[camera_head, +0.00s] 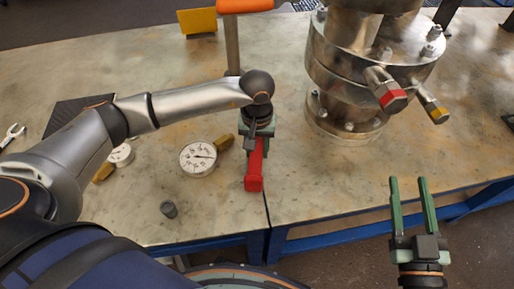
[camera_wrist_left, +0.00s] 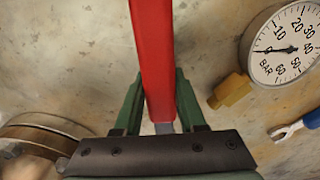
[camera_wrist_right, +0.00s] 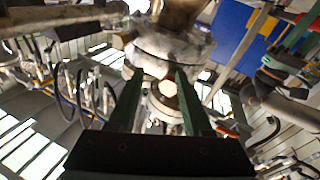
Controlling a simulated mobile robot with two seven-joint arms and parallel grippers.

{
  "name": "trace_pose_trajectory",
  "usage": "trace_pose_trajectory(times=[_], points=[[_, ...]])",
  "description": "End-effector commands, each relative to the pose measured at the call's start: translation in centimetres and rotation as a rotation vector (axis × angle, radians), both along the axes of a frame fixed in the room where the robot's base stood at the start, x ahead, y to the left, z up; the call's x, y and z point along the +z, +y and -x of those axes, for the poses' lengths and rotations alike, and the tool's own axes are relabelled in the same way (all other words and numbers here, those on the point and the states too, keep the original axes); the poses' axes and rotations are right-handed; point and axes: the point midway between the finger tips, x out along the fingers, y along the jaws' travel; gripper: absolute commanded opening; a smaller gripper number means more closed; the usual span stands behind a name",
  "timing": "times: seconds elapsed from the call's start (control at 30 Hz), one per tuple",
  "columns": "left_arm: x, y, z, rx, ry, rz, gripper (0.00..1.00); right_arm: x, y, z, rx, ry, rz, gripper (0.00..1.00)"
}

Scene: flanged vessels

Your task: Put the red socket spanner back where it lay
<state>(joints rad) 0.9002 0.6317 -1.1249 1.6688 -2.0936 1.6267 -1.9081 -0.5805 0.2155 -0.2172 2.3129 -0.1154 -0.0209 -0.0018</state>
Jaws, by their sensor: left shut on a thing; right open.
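The red socket spanner (camera_head: 254,172) is in my left gripper (camera_head: 257,135), over the table near its front edge and the seam between the tabletops. In the left wrist view the red shaft (camera_wrist_left: 152,50) runs up between the green fingers (camera_wrist_left: 158,108), which are shut on it. I cannot tell whether the spanner touches the table. Its far end under the gripper is hidden. My right gripper (camera_head: 409,187) is open and empty, in front of the table's front edge; its fingers also show apart in the right wrist view (camera_wrist_right: 155,100).
A flanged steel vessel (camera_head: 345,75) stands at the back right, with red-ended (camera_head: 392,98) and yellow-ended (camera_head: 435,110) fittings. A dial gauge (camera_head: 198,158) lies just left of the spanner, another gauge (camera_head: 121,155) further left. A small grey cylinder (camera_head: 169,209) stands near the front.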

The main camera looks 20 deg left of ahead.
Motion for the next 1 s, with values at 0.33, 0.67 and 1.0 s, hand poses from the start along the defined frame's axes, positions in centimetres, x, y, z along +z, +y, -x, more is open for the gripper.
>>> trace_pose_trajectory(times=[0.33,0.67,1.0], points=[[-0.3,0.0,-0.1,0.0,-0.003,0.001,0.52,-0.4,0.0,0.0,0.001,0.001,0.0,0.5],[-0.4,0.0,0.0,0.0,-0.001,0.0,0.75,-0.4,0.0,0.0,0.001,0.001,0.0,0.5],[-0.4,0.0,0.0,0.0,0.0,-0.001,0.75,1.7,0.1,0.2,0.011,-0.074,0.001,0.5]])
